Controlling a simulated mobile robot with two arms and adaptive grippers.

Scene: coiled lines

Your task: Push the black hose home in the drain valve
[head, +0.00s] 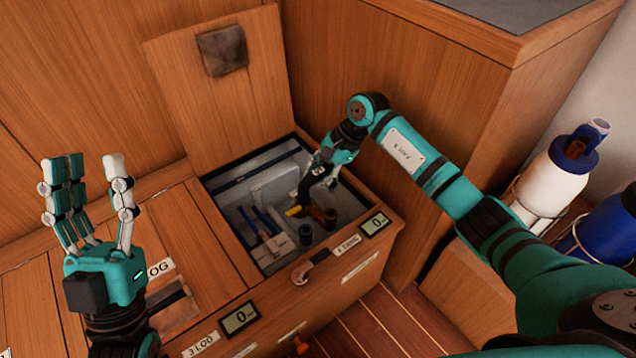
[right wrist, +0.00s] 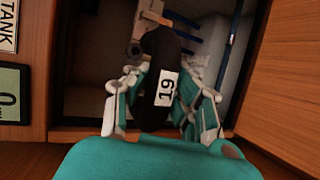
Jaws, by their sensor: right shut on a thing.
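In the head view a yellow piece (head: 293,211) and brown fittings (head: 325,216) sit below the gripper; which is the drain valve is unclear. My left gripper (head: 90,170) is open and empty, fingers up.
The locker's raised lid (head: 185,75) leans against the wood panel behind. Its front wall carries a small display (head: 375,225). A closed wooden lid (head: 205,240) lies left of the opening. White and blue bottles (head: 555,180) stand at the right.

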